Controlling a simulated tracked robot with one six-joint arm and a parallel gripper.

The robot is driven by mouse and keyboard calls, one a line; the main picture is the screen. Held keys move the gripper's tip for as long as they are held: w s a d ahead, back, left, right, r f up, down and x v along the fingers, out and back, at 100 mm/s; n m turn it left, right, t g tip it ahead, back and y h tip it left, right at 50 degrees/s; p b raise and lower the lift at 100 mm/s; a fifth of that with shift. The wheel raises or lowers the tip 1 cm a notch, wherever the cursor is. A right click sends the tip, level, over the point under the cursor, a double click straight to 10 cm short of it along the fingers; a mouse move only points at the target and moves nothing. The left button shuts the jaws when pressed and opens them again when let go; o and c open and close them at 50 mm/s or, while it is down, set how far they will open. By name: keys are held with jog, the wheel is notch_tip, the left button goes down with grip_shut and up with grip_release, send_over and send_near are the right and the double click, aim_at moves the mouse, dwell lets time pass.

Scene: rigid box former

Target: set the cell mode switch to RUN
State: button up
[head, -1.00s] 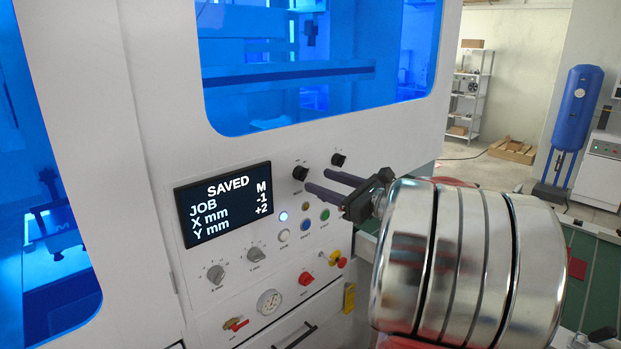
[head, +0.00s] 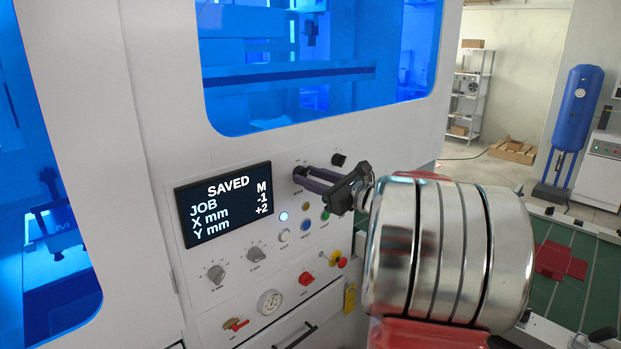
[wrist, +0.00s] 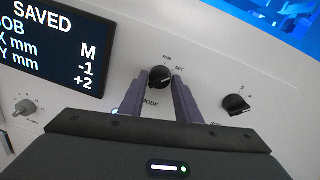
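The mode switch (wrist: 160,77) is a black rotary knob on the white panel, with RUN and SET printed above it and MODE below. In the head view the switch (head: 299,171) is partly hidden by my fingers. My gripper (wrist: 160,82) is open, with its two purple fingers on either side of the knob. I cannot tell whether they touch it. The gripper also shows in the head view (head: 302,177), at the panel. I cannot clearly read whether the knob's mark faces RUN or SET.
A second black knob (wrist: 237,103) sits to the right of the switch. The display (head: 224,203) reads SAVED, JOB M, X -1, Y +2. Below are coloured buttons (head: 305,225), grey dials (head: 216,274) and a red knob (head: 306,278). A blue window (head: 320,100) lies above.

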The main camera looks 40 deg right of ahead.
jog(key=c, duration=0.5)
jog(key=shift+c, duration=0.2)
jog(key=shift+n, duration=0.4)
jog(key=n, duration=0.4)
jog(key=shift+r, duration=0.15)
jog(key=shift+a+n+g, duration=0.1)
jog(key=shift+n+g, duration=0.2)
jog(key=shift+n, duration=1.7)
jog(key=o, duration=1)
